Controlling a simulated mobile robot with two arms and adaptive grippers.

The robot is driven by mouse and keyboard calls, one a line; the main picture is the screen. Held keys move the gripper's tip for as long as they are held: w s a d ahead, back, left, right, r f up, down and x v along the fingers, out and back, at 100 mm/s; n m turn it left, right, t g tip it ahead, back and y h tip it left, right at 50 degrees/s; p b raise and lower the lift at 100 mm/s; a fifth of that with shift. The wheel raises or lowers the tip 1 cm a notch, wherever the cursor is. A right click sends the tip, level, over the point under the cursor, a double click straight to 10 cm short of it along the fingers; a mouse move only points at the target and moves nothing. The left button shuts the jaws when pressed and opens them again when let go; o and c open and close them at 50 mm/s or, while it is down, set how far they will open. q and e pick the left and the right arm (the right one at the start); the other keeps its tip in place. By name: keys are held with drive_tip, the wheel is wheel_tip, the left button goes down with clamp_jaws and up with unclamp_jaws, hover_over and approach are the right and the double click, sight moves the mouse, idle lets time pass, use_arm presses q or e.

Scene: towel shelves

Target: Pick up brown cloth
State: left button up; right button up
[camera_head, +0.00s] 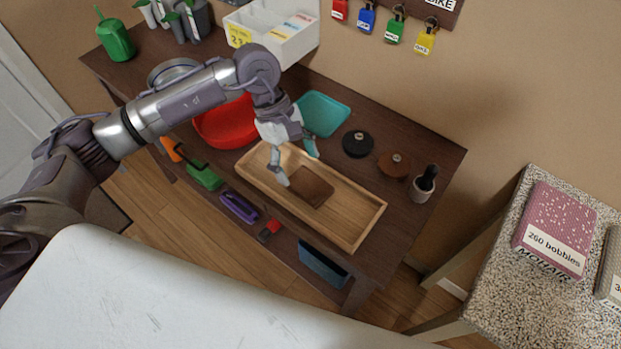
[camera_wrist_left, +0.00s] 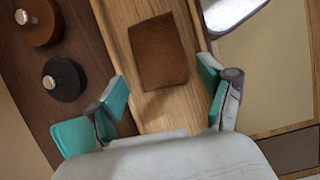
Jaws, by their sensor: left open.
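The brown cloth (camera_head: 311,187) is a small folded square lying flat in the wooden tray (camera_head: 343,231) on the dark table. It also shows in the left wrist view (camera_wrist_left: 158,52), ahead of the fingers. My left gripper (camera_head: 298,168) is open above the tray, with its two teal-padded fingers spread apart at the cloth's left side. In the left wrist view the left gripper (camera_wrist_left: 166,98) has nothing between its fingers. My right gripper is not in view.
A red bowl (camera_head: 225,124) and a teal dish (camera_head: 323,113) stand behind the tray. Black (camera_head: 357,143) and brown (camera_head: 394,164) round lids and a mortar (camera_head: 423,187) are to the right. Coloured padlocks hang on the wall.

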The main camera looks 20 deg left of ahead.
sight(306, 181)
use_arm(q)
drive_tip(key=x, duration=0.2)
drive_tip(key=p+x, duration=0.1)
drive_tip(key=shift+s+d+f, duration=0.1)
drive_tip(key=shift+d+f, duration=0.15)
drive_tip(key=shift+d, duration=0.15)
drive_tip(key=shift+d+f, duration=0.1)
drive_tip(key=shift+f, duration=0.35)
drive_tip(key=c, duration=0.4)
drive_tip(key=shift+r, duration=0.55)
wheel_tip(306, 181, up, 2)
drive_tip(key=shift+r+b, duration=0.25)
drive_tip(key=shift+b, duration=0.25)
drive_tip(key=s+d+r, duration=0.2)
drive_tip(key=d, duration=0.1)
drive_tip(key=s+d+r+b, duration=0.1)
drive_tip(key=s+d+r, duration=0.1)
drive_tip(key=d+r, duration=0.1)
drive_tip(key=s+d+r+b, duration=0.1)
drive_tip(key=s+d+r, duration=0.1)
drive_tip(key=d, duration=0.2)
drive_tip(key=shift+s+r, duration=0.1)
drive_tip(key=shift+r, duration=0.15)
